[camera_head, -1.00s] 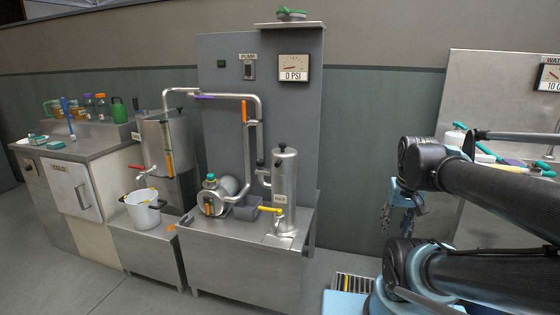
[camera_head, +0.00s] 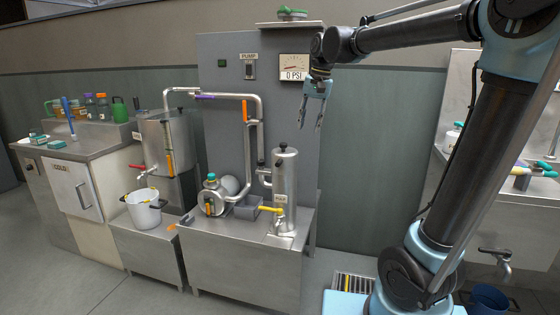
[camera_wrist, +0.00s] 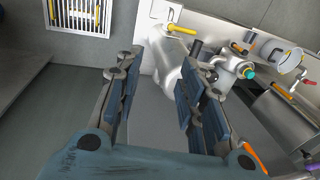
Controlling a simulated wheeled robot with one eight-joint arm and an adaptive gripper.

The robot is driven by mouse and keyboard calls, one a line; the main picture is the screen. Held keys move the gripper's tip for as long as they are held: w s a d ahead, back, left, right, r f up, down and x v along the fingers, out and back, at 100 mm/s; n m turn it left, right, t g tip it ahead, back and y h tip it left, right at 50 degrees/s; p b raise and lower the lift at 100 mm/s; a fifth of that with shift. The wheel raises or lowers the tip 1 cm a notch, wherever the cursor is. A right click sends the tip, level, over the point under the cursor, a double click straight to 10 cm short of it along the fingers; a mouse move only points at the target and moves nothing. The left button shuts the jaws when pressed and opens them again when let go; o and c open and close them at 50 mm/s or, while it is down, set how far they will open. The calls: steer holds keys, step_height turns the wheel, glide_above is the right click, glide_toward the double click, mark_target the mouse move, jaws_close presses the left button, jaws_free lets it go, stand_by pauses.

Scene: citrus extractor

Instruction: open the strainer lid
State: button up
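The upright steel cylinder (camera_head: 284,187) stands on the steel bench; I take it to be the strainer, though its small label is hard to read. Its lid (camera_head: 284,152) sits on top with a black knob and looks closed. A yellow handle (camera_head: 270,209) sticks out near its foot. My gripper (camera_head: 311,140) is open and empty, pointing down, above and slightly right of the lid in the head view. In the wrist view my gripper (camera_wrist: 160,68) has its fingers spread. Part of the cylinder (camera_wrist: 166,58) shows between them; the right finger hides its upper end.
A pump with a teal knob (camera_head: 211,177) stands left of the cylinder. A steel pipe (camera_head: 257,135) rises behind it to the grey panel (camera_head: 222,120). A gauge (camera_head: 294,67) reading 0 PSI hangs behind my gripper. A white pot (camera_head: 143,212) stands farther left.

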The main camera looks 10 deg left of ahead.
mark_target(279, 161)
steer(key=w+a+r, duration=0.2)
steer(key=a, duration=0.6)
steer(key=a+f, duration=0.1)
steer(key=f, duration=0.4)
steer(key=a+f, duration=0.1)
steer(key=f, duration=0.5)
steer(key=a+f, duration=0.1)
steer(key=f, duration=0.5)
steer(key=shift+s, duration=0.15)
jaws_close()
